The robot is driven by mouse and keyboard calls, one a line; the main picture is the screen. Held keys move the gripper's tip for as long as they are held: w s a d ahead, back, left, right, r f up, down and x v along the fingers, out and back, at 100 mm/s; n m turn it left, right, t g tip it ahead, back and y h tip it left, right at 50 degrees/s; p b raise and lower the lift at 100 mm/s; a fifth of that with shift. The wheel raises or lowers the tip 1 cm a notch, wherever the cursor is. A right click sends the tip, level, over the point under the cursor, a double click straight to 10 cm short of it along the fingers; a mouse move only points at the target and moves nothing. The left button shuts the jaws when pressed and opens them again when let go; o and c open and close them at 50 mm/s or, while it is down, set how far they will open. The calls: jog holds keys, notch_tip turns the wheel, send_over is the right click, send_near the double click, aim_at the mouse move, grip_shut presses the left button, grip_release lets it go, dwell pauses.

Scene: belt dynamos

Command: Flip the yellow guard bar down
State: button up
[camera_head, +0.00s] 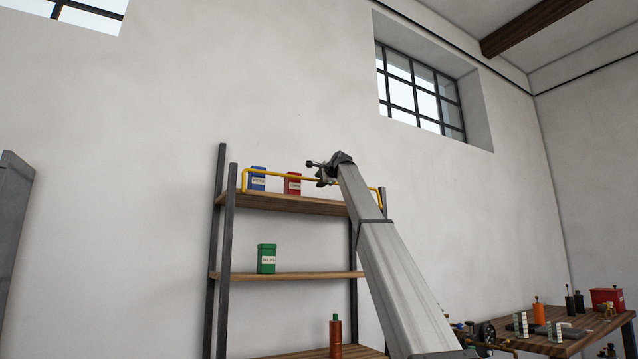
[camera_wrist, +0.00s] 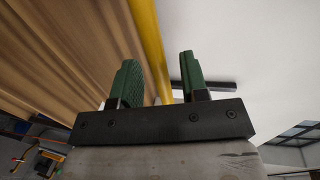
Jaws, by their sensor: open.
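The yellow guard bar (camera_head: 273,173) runs along the front of the top shelf (camera_head: 300,204) in the head view. It stands raised above the board, its end legs going down to the shelf ends. My gripper (camera_head: 324,177) is at the bar, right of its middle. In the wrist view the bar (camera_wrist: 147,28) passes between the two green finger pads of my gripper (camera_wrist: 157,68). The jaws are apart, with a gap beside the bar. I cannot tell whether either pad touches it.
A blue tin (camera_head: 258,182) and a red tin (camera_head: 293,187) stand behind the bar on the top shelf. A green tin (camera_head: 266,259) is on the shelf below, and an orange bottle (camera_head: 336,335) lower still. A cluttered workbench (camera_head: 590,325) stands at the right.

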jog(key=shift+w+a+f, duration=0.15)
jog(key=shift+w+a, duration=0.15)
jog(key=shift+w, duration=0.2)
grip_shut()
jog(key=shift+s+d, duration=0.1)
jog(key=shift+s, duration=0.05)
